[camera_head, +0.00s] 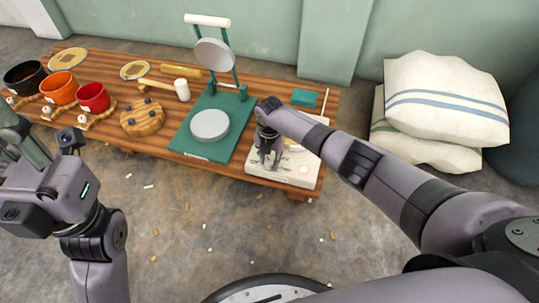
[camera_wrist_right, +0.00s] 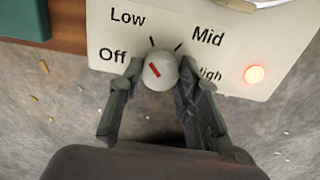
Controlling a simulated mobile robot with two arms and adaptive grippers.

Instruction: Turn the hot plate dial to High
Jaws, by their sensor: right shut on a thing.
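The hot plate (camera_head: 306,174) is a pale box at the right end of the low wooden table. Its front panel (camera_wrist_right: 103,38) carries the labels Off, Low, Mid and High, and a red lamp glows at the right. My right gripper (camera_head: 268,158) reaches down over the panel. In the right wrist view its fingers (camera_wrist_right: 160,82) are shut on the round grey dial (camera_wrist_right: 166,60), one on each side. The dial's red mark is slanted, its upper end to the left; I cannot tell which end points. The High label is partly covered by a finger. My left gripper is at the far left; its finger opening is unclear.
A green press (camera_head: 183,140) with a round plate stands left of the hot plate. Red (camera_head: 93,97), orange (camera_head: 60,87) and dark (camera_head: 25,77) pots stand at the table's left end. White sacks (camera_head: 445,98) lie to the right. The floor in front has scattered crumbs.

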